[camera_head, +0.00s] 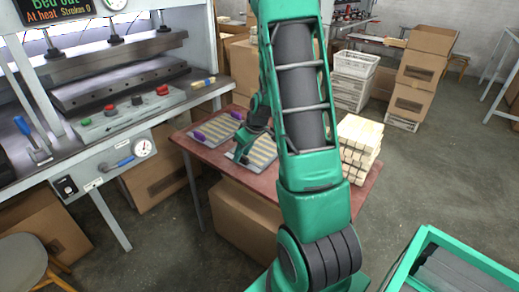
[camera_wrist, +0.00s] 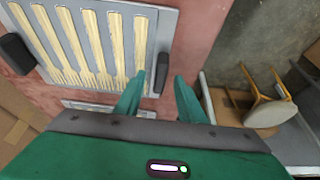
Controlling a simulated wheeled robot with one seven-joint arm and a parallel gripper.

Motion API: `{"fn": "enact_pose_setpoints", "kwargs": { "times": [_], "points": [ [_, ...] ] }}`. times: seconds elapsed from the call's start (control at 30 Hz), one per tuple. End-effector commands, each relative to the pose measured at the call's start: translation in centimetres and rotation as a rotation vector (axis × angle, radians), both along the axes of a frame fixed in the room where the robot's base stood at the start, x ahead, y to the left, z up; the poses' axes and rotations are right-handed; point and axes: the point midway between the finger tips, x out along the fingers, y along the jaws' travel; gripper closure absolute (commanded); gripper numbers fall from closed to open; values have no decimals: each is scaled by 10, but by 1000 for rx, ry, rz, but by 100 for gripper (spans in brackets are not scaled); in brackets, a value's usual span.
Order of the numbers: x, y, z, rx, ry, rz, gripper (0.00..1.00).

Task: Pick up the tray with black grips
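In the wrist view the tray (camera_wrist: 150,15) fills the upper left, with one black grip (camera_wrist: 15,53) at the left edge and another black grip (camera_wrist: 160,73) at the right. My gripper (camera_wrist: 160,82) is open, its two green fingers apart, with the right grip in line with the gap. I cannot tell how far the fingers reach down around it. In the head view my gripper (camera_head: 241,155) is at the tray's (camera_head: 264,146) near left end; my arm partly hides that tray.
A second tray (camera_head: 215,128) with purple grips lies to the left on the reddish table (camera_head: 208,157). Stacked wooden pieces (camera_head: 360,145) stand on the table's right. The press (camera_head: 120,80) is close on the left. A stool (camera_wrist: 265,112) shows in the wrist view.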

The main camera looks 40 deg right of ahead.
Motion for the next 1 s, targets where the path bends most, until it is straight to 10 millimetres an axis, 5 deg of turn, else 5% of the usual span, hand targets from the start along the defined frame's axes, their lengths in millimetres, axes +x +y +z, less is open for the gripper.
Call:
{"fn": "enact_pose_setpoints", "kwargs": {
  "times": [0.2,0.37,1.0],
  "points": [
    [1,0,0,0,-1,0,64],
    [0,0,0,0,-1,0,100],
    [0,0,0,-1,-1,0,100]
  ]
}}
